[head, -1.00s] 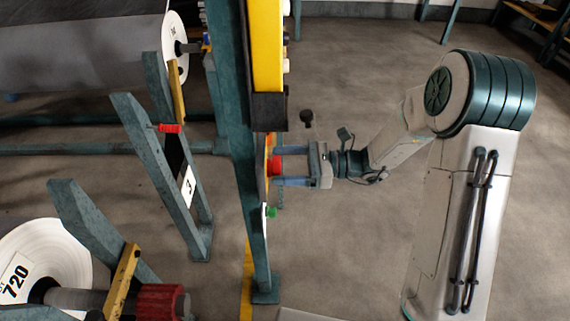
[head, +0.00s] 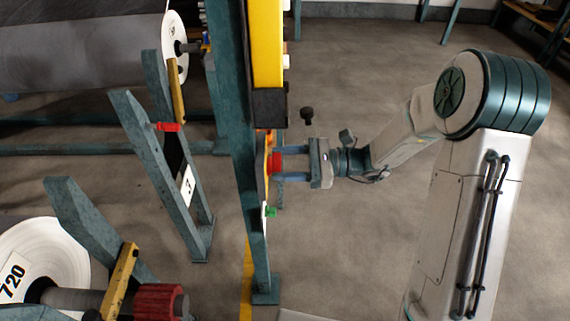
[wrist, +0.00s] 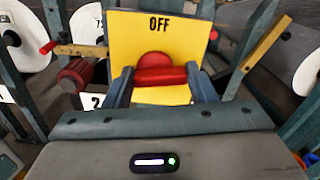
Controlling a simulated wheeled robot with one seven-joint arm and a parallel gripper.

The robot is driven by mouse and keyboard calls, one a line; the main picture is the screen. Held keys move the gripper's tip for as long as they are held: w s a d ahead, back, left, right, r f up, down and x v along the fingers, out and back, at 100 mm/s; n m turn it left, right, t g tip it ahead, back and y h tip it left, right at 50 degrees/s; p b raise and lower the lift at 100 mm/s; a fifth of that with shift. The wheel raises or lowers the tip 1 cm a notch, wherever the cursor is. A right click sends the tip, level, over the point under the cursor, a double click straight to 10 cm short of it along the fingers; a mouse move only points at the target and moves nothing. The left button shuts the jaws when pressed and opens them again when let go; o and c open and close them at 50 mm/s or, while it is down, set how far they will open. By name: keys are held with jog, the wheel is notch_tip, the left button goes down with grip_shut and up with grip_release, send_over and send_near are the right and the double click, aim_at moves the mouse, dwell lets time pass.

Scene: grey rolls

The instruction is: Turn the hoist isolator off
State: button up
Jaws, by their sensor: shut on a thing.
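The hoist isolator is a yellow plate (wrist: 125,40) lettered OFF at its top edge in the wrist view, with a red handle (wrist: 160,76) on a red round base. The handle's bar lies level across the plate, below the lettering. My gripper (wrist: 163,86) is shut on the handle, one finger at each end of the bar. In the head view the red handle (head: 275,162) shows edge-on at the teal post, with my gripper (head: 284,163) reaching it from the right. Any other lettering on the plate is hidden behind my gripper.
The teal post (head: 243,120) carries a yellow box (head: 267,45) above the isolator and a green knob (head: 271,212) below. A black knob (head: 307,114) is close above my gripper. Large rolls (head: 80,50) on stands fill the left. Floor on the right is open.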

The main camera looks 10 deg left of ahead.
jog(key=shift+s+d+n+b, duration=0.1)
jog(key=shift+s+n+b, duration=0.1)
jog(key=shift+n+b, duration=3.25)
jog(key=shift+s+d+n+b, duration=0.1)
jog(key=shift+s+n+b, duration=0.1)
jog(key=shift+n+b, duration=3.25)
jog(key=shift+n+p, duration=0.8)
jog(key=shift+n, duration=0.2)
jog(key=o, duration=1)
jog(key=p+v, duration=0.3)
jog(key=v, duration=1)
jog(key=shift+d, duration=0.35)
